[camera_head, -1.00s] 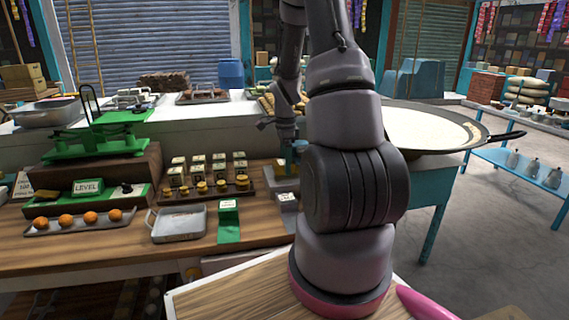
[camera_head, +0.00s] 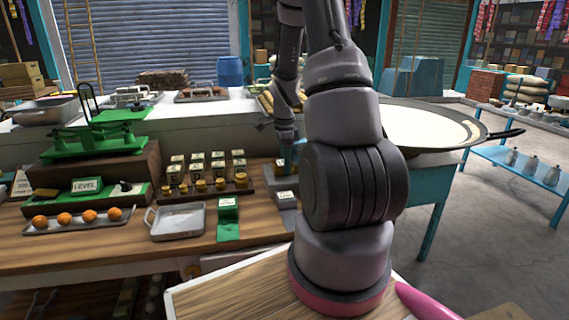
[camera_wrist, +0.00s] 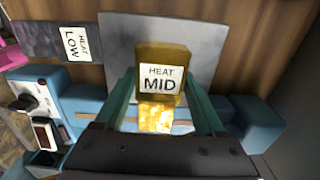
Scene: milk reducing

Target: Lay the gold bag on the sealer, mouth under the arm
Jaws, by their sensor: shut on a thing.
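In the wrist view my gripper (camera_wrist: 160,88) is shut on the gold bag (camera_wrist: 162,55), which has a white label reading HEAT MID. The bag is between the teal fingers, its shiny lower part showing nearer the palm. The bag is over the blue sealer (camera_wrist: 258,122), with a grey plate (camera_wrist: 118,32) beyond it. My palm hides part of the sealer, and I cannot tell whether the bag's mouth is under the sealer's arm. In the head view my own arm hides most of the sealer and the bag.
A silver bag labelled HEAT LOW (camera_wrist: 62,42) lies left of the plate. A green bag (camera_head: 228,218) and a metal tray (camera_head: 178,222) are on the wooden counter. Weights (camera_head: 205,175) stand behind them. A wide pan of milk (camera_head: 425,125) is at right.

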